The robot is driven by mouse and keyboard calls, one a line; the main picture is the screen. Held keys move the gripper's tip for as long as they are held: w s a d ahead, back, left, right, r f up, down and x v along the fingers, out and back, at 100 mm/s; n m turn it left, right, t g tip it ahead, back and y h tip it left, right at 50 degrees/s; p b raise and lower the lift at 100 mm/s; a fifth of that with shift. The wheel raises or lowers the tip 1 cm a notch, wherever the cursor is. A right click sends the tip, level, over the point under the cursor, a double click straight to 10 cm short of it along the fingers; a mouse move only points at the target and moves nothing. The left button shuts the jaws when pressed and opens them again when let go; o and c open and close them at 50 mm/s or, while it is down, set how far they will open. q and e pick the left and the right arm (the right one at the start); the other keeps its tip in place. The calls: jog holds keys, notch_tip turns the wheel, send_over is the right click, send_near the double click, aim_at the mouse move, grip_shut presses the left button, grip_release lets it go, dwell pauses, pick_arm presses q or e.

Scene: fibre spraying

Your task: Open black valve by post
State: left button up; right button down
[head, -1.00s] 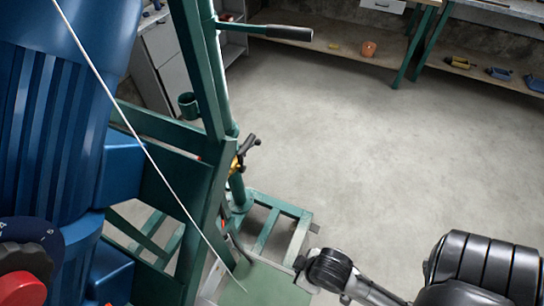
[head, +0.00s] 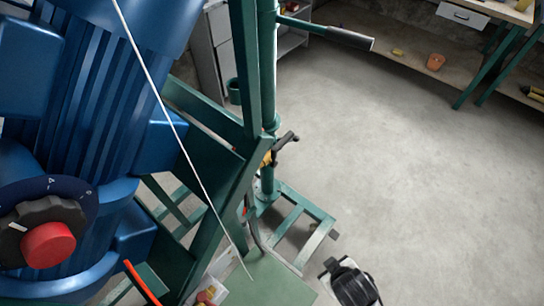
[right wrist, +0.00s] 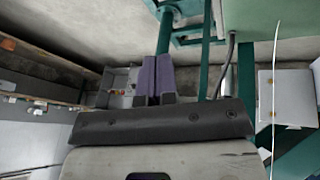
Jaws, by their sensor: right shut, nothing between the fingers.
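The black valve (head: 283,146) is a small black handle on a yellowish body, beside the green post (head: 267,90) in the head view. I cannot tell how far it is turned. My right gripper (head: 327,267) is at the bottom of the head view, below and to the right of the valve and well apart from it. In the right wrist view its two purple fingers (right wrist: 158,78) are together and empty. I cannot make out the valve in the right wrist view. My left gripper is not in view.
A large blue machine (head: 95,120) with a black dial (head: 38,222) and red button fills the left. A thin white line crosses in front of the green frame (head: 200,125). A black-gripped lever (head: 350,38) sticks out above. The concrete floor (head: 420,170) at right is clear.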

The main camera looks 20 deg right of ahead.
pick_arm(q)
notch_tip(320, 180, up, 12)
jog(key=p, duration=1)
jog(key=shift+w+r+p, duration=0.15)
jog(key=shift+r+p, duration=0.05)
jog(key=shift+p, duration=0.15)
pick_arm(e)
jog(key=w+a+r+n+t+h, duration=0.1)
jog(key=w+a+r+n+t, duration=0.3)
jog(key=w+r+n+t, duration=0.2)
jog(key=w+a+r+n+t+h, duration=0.2)
jog(key=w+a+r+n+t, duration=0.3)
jog(key=w+r, duration=0.6)
jog(key=shift+w+a+n+t+h, duration=0.3)
jog(key=shift+w+n+t, duration=0.3)
jog(key=shift+w, duration=0.55)
jog(key=shift+d, duration=0.1)
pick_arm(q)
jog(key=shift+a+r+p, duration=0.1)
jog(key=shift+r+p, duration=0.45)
pick_arm(e)
send_over(271, 161)
jog(key=v, duration=0.3)
jog(key=shift+s+a, duration=0.15)
jog(key=shift+a, duration=0.1)
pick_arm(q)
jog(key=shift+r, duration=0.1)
